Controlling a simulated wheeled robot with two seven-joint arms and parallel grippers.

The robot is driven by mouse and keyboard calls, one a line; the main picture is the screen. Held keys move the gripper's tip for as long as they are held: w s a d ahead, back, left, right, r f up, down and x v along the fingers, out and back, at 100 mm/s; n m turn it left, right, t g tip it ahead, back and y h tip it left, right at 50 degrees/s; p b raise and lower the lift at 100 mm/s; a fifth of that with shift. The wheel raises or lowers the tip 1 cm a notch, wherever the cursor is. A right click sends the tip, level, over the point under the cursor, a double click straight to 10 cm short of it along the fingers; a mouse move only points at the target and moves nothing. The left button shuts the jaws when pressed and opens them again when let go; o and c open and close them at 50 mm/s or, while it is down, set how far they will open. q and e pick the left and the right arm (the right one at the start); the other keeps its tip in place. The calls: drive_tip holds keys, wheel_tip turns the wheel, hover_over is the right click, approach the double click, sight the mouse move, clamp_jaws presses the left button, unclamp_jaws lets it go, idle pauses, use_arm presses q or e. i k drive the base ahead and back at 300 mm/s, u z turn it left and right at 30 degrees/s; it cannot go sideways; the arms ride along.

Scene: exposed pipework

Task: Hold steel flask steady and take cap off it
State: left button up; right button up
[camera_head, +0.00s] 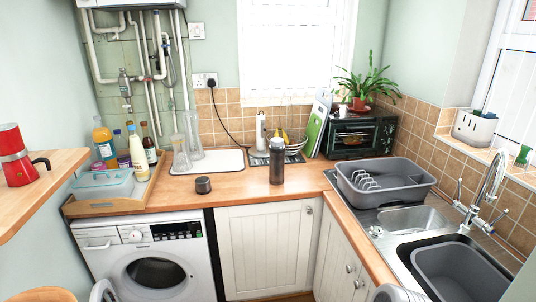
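The steel flask (277,163) is a dark grey cylinder standing upright on the wooden counter, near the corner and in front of the bananas. Neither of my grippers shows. Only pale, cut-off parts, possibly of my arms, show at the bottom edge, well away from the flask.
A wooden tray (73,209) with bottles stands at the left, a white mat (222,160) with glass vessels behind. A grey dish rack (404,193) and the sink (409,219) are at the right. The counter front between the dark piece and flask is clear.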

sight(277, 155)
drive_tip(key=i, duration=1.7)
